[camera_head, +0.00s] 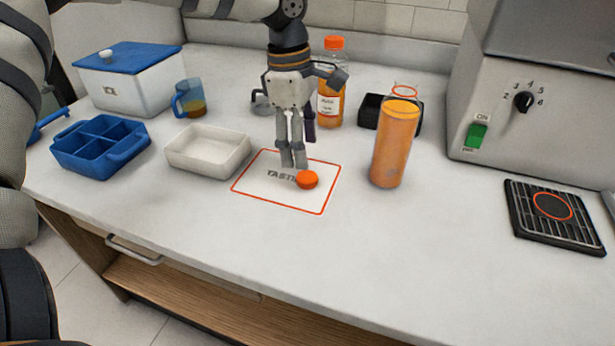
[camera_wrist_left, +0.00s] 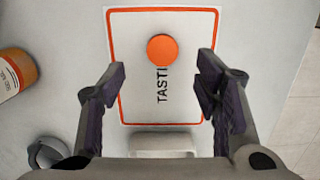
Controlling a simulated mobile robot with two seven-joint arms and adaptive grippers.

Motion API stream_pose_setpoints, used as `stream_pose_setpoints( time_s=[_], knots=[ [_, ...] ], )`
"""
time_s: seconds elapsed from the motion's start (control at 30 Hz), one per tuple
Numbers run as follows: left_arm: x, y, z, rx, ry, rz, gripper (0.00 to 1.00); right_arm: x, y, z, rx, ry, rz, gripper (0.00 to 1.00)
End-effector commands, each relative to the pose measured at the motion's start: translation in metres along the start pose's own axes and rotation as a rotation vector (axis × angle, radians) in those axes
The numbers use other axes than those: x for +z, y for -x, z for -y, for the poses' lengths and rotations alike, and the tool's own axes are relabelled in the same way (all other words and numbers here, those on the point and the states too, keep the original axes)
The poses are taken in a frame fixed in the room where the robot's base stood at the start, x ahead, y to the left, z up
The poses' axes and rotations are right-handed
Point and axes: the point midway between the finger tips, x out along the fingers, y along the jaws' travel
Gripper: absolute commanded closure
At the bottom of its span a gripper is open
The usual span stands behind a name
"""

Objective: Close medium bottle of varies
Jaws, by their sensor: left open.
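An orange cap (camera_head: 307,179) lies on the white, red-edged tasting mat (camera_head: 312,200); it also shows as a round disc in the left wrist view (camera_wrist_left: 162,48). My left gripper (camera_head: 293,160) points down over the mat beside the cap. Its fingers are apart and empty, and in the left wrist view (camera_wrist_left: 160,80) the cap lies beyond the gap between them. A labelled bottle (camera_head: 329,100) with an orange cap on stands behind the gripper. My right gripper is not in view.
A white tray (camera_head: 208,165), a blue divided tray (camera_head: 100,165), a blue jug (camera_head: 189,105) and a blue-lidded box (camera_head: 130,95) stand left. A black holder (camera_head: 371,110) is behind the orange container. A grey machine (camera_head: 535,130) stands right. The counter's front is clear.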

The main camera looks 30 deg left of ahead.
Motion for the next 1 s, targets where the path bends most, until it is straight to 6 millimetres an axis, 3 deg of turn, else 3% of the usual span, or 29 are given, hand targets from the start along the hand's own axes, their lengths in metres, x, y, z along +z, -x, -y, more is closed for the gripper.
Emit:
stream_pose_setpoints(
  time_s=[0.4, 0.7, 1.0],
  knots=[
    [0.0, -0.01, 0.001, 0.001, -0.001, -0.001, 0.43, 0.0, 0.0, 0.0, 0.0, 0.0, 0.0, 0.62],
    [0.0, -0.055, 0.004, -0.001, -0.001, -0.002, 0.43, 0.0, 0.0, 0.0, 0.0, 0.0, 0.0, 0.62],
    [0.001, -0.059, 0.004, 0.003, -0.001, 0.0, 0.43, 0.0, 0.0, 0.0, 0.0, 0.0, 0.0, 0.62]
  ],
)
